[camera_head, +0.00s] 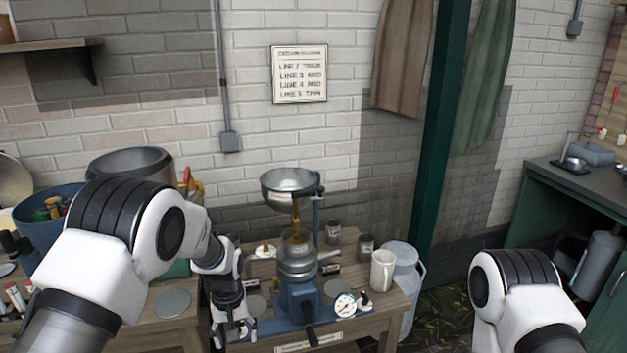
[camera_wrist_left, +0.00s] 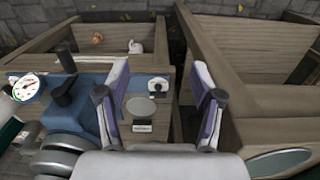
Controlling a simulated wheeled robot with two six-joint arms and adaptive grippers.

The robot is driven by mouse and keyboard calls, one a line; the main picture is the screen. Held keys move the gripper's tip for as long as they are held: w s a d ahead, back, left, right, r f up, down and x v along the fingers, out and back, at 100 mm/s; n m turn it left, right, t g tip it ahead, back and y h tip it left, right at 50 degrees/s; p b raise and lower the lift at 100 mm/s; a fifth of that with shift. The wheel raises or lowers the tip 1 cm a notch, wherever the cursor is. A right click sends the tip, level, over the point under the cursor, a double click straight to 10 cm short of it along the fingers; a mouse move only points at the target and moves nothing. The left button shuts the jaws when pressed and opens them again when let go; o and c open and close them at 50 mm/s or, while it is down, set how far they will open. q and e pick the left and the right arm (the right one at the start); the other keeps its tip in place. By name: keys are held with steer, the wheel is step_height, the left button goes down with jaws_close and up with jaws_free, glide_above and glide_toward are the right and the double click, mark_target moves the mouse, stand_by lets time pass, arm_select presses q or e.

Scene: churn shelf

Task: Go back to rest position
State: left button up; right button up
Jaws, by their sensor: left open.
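My left gripper (camera_head: 236,330) points down at the left front of the small wooden table, beside the blue base (camera_head: 297,300) of the churn machine. In the left wrist view its two fingers (camera_wrist_left: 160,85) are spread apart with nothing between them. A small round grey disc (camera_wrist_left: 141,107) with a label lies below, seen between the fingers. The machine carries a metal bowl (camera_head: 288,187) on top and a glass vessel (camera_head: 297,262) below it, with an amber stream between. My right arm shows at the lower right; its gripper is out of frame.
A white mug (camera_head: 383,270), a dial gauge (camera_head: 346,306) and small jars (camera_head: 333,232) stand on the table right of the machine. A milk can (camera_head: 408,275) stands beside the table. A blue bin (camera_head: 45,215) is at the left. A green post (camera_head: 440,130) rises behind.

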arm_select(q)
steer(key=s+a+f+g, duration=0.2)
steer(key=s+f, duration=0.5)
steer(key=s+a+f+m, duration=0.1)
steer(key=s+a+f, duration=0.1)
steer(key=s, duration=0.7)
steer(key=s+a+f+t, duration=0.1)
steer(key=s+f, duration=0.2)
steer(key=s, duration=0.7)
steer(key=s+a+f+m+t, duration=0.1)
steer(key=s+a+f, duration=0.1)
steer(key=s, duration=0.7)
steer(key=shift+s+a+f+m, duration=0.25)
steer(key=shift+a+f+m, duration=0.05)
steer(key=shift+f, duration=0.2)
steer(key=shift+c, duration=0.4)
